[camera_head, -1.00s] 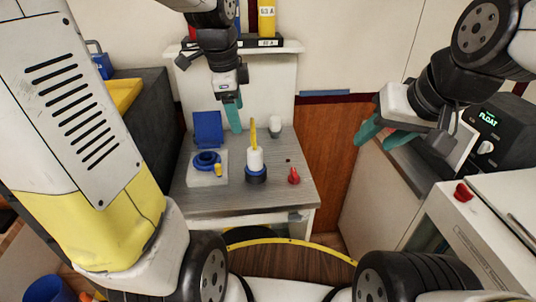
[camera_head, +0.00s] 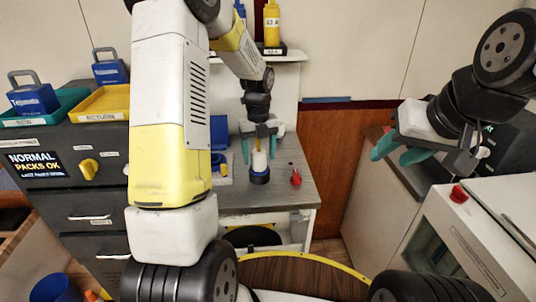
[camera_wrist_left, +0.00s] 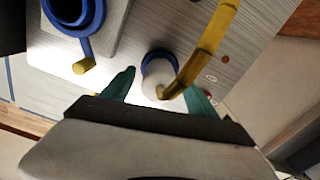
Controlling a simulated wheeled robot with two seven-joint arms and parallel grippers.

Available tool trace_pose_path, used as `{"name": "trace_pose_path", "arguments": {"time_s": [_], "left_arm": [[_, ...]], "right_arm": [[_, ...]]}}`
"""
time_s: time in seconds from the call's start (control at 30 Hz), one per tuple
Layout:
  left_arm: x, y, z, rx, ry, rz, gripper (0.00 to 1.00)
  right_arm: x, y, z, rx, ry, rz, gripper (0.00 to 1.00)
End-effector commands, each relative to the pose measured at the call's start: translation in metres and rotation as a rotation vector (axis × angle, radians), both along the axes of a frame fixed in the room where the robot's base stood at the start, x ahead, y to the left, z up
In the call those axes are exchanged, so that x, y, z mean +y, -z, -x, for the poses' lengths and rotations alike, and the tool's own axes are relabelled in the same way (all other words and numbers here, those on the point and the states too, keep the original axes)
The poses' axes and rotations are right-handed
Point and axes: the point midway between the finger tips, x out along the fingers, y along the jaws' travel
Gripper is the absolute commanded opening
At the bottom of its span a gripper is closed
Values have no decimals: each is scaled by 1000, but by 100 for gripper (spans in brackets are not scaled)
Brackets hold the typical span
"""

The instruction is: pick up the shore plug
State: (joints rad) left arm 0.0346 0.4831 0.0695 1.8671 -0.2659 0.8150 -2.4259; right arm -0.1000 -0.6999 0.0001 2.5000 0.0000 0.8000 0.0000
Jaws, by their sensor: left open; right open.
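The shore plug (camera_head: 260,160) stands upright on the grey worktop, a white body with a blue ring at its bottom and a yellow piece rising from its top. My left gripper (camera_head: 259,155) is over it, open, with one teal finger on each side. In the left wrist view the plug (camera_wrist_left: 157,74) lies between the open fingertips (camera_wrist_left: 163,88), and the yellow piece arches across to the upper right. I cannot tell whether a finger touches it. My right gripper (camera_head: 395,150) is open and empty, away to the right near the dark device.
A blue socket (camera_wrist_left: 75,14) with a yellow-tipped part sits on a pale plate left of the plug, mostly hidden by my arm in the head view. A red knob (camera_head: 296,178) stands right of the plug. Dark drawers (camera_head: 90,217) carry trays at left.

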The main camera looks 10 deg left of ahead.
Motion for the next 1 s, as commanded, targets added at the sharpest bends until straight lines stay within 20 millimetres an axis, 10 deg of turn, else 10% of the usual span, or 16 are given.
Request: {"name": "trace_pose_path", "arguments": {"time_s": [0.47, 0.8, 1.0], "left_arm": [[1, 27, 0, 0, -1, 1, 66], [1, 27, 0, -1, -1, 0, 0], [0, 26, -1, -3, -1, 1, 0]], "right_arm": [[0, 0, 0, 0, 0, 0, 43], [0, 0, 0, 0, 0, 0, 43], [0, 0, 0, 0, 0, 0, 43]]}}
